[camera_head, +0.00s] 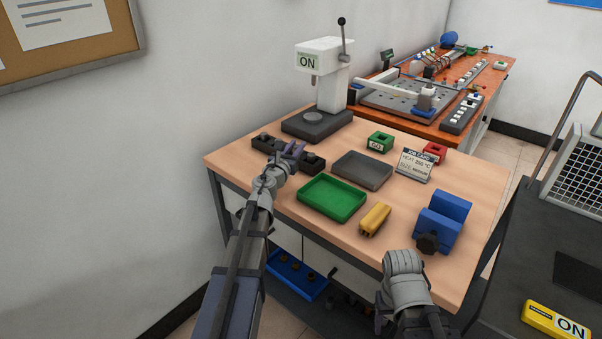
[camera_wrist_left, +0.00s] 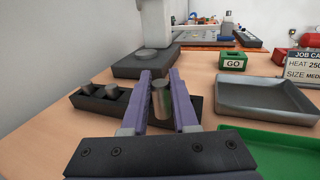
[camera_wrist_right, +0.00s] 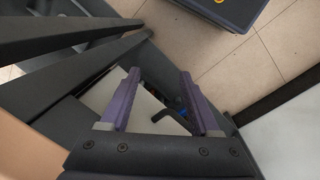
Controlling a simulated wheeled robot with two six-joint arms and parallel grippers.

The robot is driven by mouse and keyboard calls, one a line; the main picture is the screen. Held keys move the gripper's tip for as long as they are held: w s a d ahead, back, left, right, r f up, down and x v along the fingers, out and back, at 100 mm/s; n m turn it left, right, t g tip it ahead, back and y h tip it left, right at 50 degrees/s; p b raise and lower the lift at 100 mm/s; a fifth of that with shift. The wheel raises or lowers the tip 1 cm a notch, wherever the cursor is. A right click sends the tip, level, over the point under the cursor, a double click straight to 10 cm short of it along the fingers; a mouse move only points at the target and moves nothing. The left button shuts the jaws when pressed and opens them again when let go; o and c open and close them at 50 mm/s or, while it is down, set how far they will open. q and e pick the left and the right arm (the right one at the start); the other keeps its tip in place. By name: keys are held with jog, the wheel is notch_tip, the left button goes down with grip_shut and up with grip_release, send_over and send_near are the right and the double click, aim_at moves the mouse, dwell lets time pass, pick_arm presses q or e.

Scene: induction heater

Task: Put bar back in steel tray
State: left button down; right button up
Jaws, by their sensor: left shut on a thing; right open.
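The grey steel tray (camera_head: 362,170) lies empty on the table, behind the green tray; it also shows at the right in the left wrist view (camera_wrist_left: 268,98). My left gripper (camera_head: 290,153) is over the dark block (camera_head: 314,162), left of the steel tray. It is shut on a metal bar (camera_wrist_left: 160,102), which stands upright between the purple fingers. I cannot tell whether the bar's lower end is still in the block. My right gripper (camera_wrist_right: 160,102) is open and empty, low beyond the table's front edge.
A white press (camera_head: 327,75) marked ON stands behind the block. A green tray (camera_head: 332,198), a yellow block (camera_head: 375,219) and a blue fixture (camera_head: 441,222) are along the front.

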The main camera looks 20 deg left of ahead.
pick_arm(q)
jog(key=shift+f+b, duration=2.4)
jog(key=shift+f, duration=0.65)
jog(key=shift+f, duration=0.1)
jog(key=shift+f+b, duration=0.15)
jog(key=shift+b, duration=0.15)
jog(key=c, duration=0.7)
grip_release()
jog(key=shift+r, duration=0.2)
